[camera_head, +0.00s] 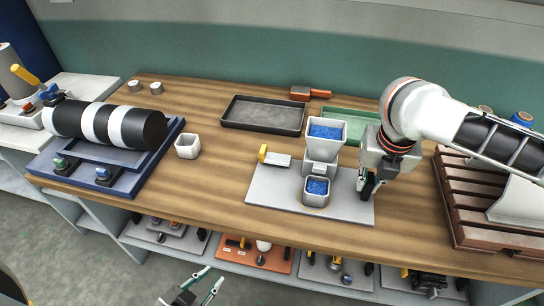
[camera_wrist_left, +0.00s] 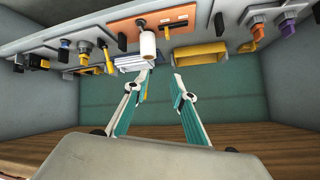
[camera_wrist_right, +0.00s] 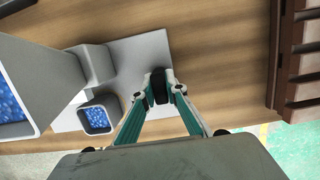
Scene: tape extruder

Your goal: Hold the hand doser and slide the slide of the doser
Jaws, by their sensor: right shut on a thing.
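The hand doser stands upright on a light grey plate (camera_head: 270,195). It has a pale hopper (camera_head: 320,142) full of blue pellets, also in the right wrist view (camera_wrist_right: 45,75). A cup (camera_head: 316,192) with blue pellets sits below it; it also shows in the right wrist view (camera_wrist_right: 98,118). The slide (camera_head: 275,159), with a yellow end, sticks out to the left. My right gripper (camera_head: 367,186) is at the plate's right side, shut on a black upright piece (camera_wrist_right: 159,86). My left gripper (camera_head: 192,292) is low in front of the table, open and empty (camera_wrist_left: 162,76).
A dark tray (camera_head: 262,116) and a green tray lie behind the doser. A small white cup (camera_head: 188,146) and a black-and-white roll (camera_head: 105,124) are at left. A brown slatted rack (camera_head: 475,205) stands at right. A lower shelf (camera_head: 225,245) holds several tools near my left gripper.

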